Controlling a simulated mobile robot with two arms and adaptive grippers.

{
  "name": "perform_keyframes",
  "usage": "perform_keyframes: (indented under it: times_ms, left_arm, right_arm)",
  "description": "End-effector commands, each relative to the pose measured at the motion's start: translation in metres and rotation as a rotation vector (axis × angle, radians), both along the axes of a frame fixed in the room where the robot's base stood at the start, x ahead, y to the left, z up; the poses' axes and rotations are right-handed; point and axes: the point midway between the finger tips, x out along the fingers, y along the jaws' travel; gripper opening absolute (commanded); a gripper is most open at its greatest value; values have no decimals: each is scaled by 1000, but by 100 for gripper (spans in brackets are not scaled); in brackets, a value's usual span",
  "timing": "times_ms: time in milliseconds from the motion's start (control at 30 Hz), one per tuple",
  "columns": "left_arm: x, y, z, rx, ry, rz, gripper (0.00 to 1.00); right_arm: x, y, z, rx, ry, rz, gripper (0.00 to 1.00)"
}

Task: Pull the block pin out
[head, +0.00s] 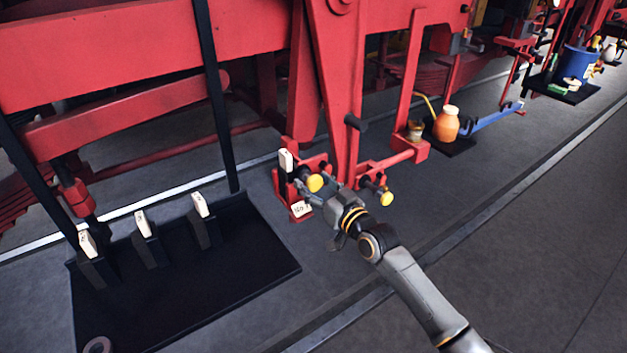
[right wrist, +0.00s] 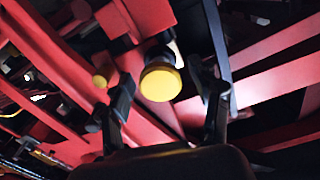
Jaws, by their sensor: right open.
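A pin with a round yellow knob (head: 314,183) sticks out of a red bracket in the head view, beside a white-tagged block (head: 286,162). In the right wrist view a yellow knob (right wrist: 160,82) on a dark shank lies between my right gripper's fingers. My right gripper (head: 326,196) is open around or just short of this knob; I cannot tell whether the fingers touch it. A second yellow knob (head: 387,198) is to the right in the head view, and a smaller yellow knob (right wrist: 100,81) shows in the wrist view. My left gripper is not in view.
A black tray (head: 270,262) with several white-tagged blocks lies on the floor at left. Red beams and rods surround the bracket closely. An orange jug (head: 446,124) stands farther right, with a blue bucket (head: 576,64) beyond. The grey floor at lower right is clear.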

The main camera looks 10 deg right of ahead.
Motion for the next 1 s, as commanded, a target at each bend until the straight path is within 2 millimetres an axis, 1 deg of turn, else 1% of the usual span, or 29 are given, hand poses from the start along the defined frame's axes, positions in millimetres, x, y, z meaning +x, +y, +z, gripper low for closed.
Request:
perform_keyframes:
  times_ms: [100, 367, 400, 567, 600, 667, 700, 867, 1000]
  left_arm:
    - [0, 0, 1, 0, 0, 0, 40]
    - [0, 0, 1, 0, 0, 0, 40]
    - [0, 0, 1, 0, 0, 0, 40]
    - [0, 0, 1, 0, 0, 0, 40]
    - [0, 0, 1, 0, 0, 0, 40]
    - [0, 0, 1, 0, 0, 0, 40]
    - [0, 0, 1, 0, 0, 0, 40]
    - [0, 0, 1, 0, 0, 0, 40]
    - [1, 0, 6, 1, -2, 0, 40]
  right_arm:
    - [6, 2, 1, 0, 0, 0, 64]
    - [7, 2, 0, -1, 1, 0, 64]
    - [7, 2, 0, -1, 1, 0, 62]
    - [7, 2, 0, -1, 1, 0, 29]
    - [7, 2, 0, -1, 0, 0, 21]
    - [7, 2, 0, -1, 0, 0, 9]
    - [7, 2, 0, -1, 1, -1, 0]
    - [6, 2, 0, -1, 1, -1, 0]
    - [0, -1, 1, -3, 1, -1, 0]
